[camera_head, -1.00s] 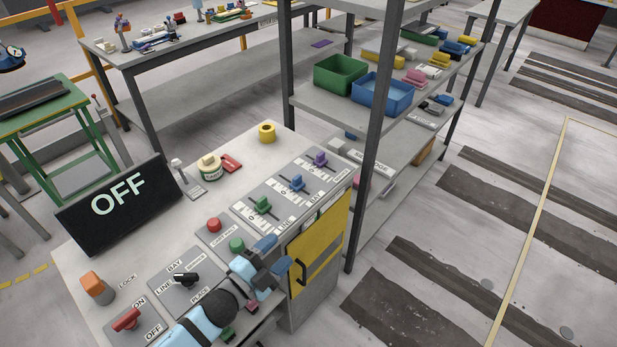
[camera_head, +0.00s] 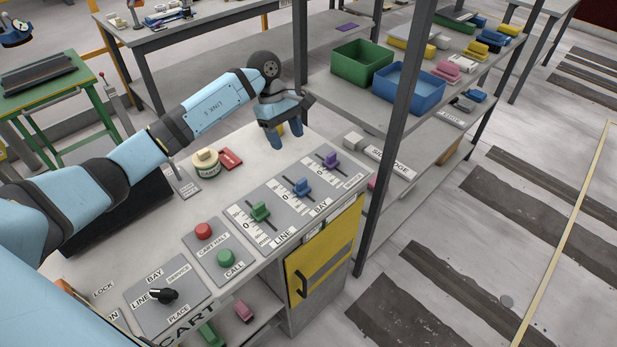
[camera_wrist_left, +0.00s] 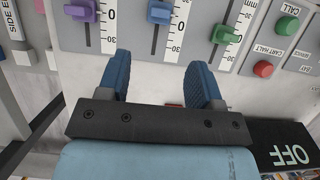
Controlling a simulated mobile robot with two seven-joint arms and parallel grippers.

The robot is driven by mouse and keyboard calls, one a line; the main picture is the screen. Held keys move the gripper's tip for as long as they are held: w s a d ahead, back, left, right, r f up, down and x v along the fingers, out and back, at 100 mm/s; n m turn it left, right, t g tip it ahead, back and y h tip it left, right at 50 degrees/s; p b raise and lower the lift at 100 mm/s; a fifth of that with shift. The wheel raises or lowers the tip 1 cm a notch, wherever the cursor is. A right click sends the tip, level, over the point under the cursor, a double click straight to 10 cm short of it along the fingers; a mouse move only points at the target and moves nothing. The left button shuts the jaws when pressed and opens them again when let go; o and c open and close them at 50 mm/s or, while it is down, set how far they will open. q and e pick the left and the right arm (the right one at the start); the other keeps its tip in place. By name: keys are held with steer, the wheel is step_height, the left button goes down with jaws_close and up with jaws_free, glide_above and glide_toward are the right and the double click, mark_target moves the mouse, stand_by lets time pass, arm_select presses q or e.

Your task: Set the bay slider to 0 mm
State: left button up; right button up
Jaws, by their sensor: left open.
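The bay slider has a blue knob (camera_head: 302,187) on the middle track of the slider panel, between the green line knob (camera_head: 259,211) and the purple service knob (camera_head: 331,160). In the left wrist view the blue knob (camera_wrist_left: 160,12) shows near the 0 mark on its scale; I cannot read its exact value. My left gripper (camera_head: 286,141) is open and empty, pointing down above the bench beyond the panel. In the wrist view its blue fingers (camera_wrist_left: 162,75) are spread apart, with the bay track ahead between them. My right gripper is not in view.
The dark OFF display (camera_wrist_left: 290,150) is mostly behind my left arm in the head view. A red button (camera_head: 204,231), green call button (camera_head: 226,258) and black selector (camera_head: 163,295) sit nearer. A yellow roll (camera_head: 281,129) is partly behind the gripper. A shelf post (camera_head: 392,150) stands right.

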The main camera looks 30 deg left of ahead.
mark_target(301, 180)
arm_select(q)
steer(key=p+x, duration=0.2)
steer(key=x, duration=1.1)
steer(key=shift+d+f, duration=0.2)
steer(key=shift+f, duration=0.05)
steer(key=shift+c, duration=0.2)
